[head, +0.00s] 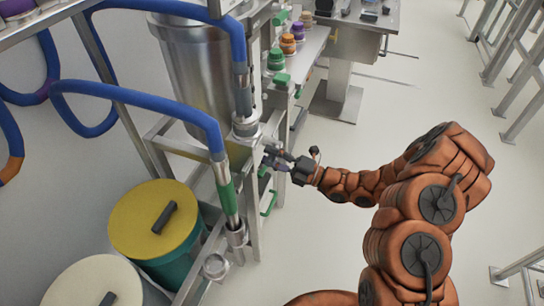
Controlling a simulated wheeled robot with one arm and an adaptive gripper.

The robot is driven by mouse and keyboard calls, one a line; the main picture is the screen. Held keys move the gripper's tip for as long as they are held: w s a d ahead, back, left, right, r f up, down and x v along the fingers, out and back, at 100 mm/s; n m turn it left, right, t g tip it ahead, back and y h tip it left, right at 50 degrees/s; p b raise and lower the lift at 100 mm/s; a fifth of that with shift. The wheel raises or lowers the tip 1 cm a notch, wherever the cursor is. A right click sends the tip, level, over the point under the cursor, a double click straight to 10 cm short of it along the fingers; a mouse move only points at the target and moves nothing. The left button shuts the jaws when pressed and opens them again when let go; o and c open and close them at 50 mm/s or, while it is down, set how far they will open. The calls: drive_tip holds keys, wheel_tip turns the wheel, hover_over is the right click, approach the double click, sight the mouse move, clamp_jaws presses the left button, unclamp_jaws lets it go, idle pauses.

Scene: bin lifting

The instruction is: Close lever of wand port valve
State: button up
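My gripper (274,158) is at the middle of the picture, reaching left to the steel frame beside the wand ports. Its dark fingers are small here, and I cannot tell whether they are apart or hold anything. A small green lever (263,171) shows right at the fingertips; I cannot tell whether they touch. Another green lever (268,205) is lower on the frame. A wand with a green grip (226,190) stands in the lower port (236,235). A second wand (242,95) stands in the upper port (246,127). Which valve belongs to which port is unclear.
Blue hoses (150,92) arch over the left side. A teal bin with a yellow lid (130,222) and a cream-lidded bin (80,285) stand at lower left. A steel vessel (195,75) is behind. The floor (335,145) right of the frame is clear.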

drive_tip(key=shift+o, duration=0.6)
drive_tip(key=shift+d+f, duration=0.1)
drive_tip(key=shift+d, duration=0.3)
drive_tip(key=v, duration=1.1)
drive_tip(key=shift+s, duration=0.15)
